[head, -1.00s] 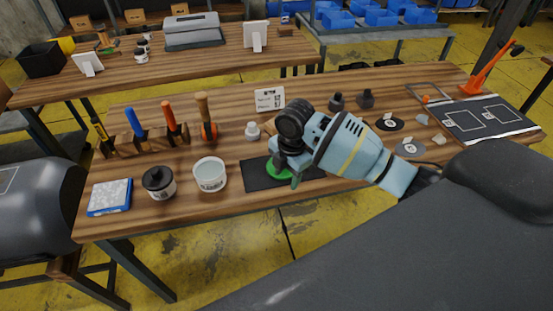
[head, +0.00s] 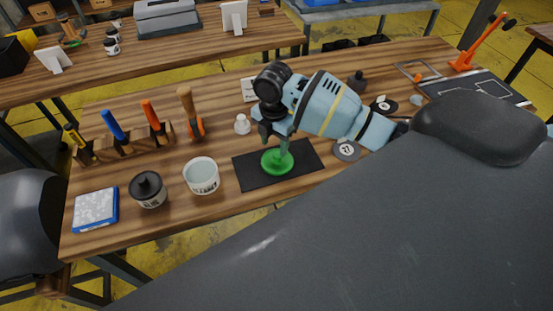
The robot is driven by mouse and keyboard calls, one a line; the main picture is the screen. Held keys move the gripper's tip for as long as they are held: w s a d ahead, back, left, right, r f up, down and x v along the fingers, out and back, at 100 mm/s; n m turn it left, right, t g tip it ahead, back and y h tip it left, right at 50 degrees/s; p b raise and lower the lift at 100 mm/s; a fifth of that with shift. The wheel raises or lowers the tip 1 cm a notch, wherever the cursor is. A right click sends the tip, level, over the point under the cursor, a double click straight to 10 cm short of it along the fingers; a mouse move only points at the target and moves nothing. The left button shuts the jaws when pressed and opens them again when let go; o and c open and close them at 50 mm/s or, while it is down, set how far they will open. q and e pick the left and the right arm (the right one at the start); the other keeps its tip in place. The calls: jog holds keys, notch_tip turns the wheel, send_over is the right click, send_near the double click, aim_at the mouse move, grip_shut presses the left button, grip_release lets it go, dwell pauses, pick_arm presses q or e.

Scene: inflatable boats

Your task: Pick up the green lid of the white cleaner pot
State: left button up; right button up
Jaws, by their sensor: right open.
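The green lid (head: 270,165) lies on a black mat (head: 308,165) at the middle of the workbench. The white cleaner pot (head: 203,182) stands open to the left of the mat. My right gripper (head: 283,148) points down directly over the lid, with its jaws open. Its fingertips overlap the lid's middle in the picture; I cannot tell whether they touch it or stand around a knob. My left gripper is not in view.
A black-lidded glue jar (head: 148,190) and a blue-edged pad (head: 95,209) stand further left. A small white bottle (head: 242,125) stands behind the mat. A wooden rack (head: 125,144) holds several tools. Dark discs (head: 346,150) lie right of the mat.

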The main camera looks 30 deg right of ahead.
aim_at(277, 156)
jog(key=shift+s+d+f, duration=0.1)
jog(key=shift+s+f, duration=0.05)
jog(key=shift+f, duration=0.2)
jog(key=f, duration=0.4)
jog(key=shift+s+d+f, duration=0.1)
jog(key=shift+d+f, duration=0.05)
jog(key=shift+d, duration=0.05)
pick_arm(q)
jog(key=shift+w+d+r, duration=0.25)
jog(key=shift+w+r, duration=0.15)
pick_arm(e)
jog(key=c, duration=1.1)
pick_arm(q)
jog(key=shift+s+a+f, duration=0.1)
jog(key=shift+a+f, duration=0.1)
pick_arm(e)
jog(key=shift+o, duration=0.2)
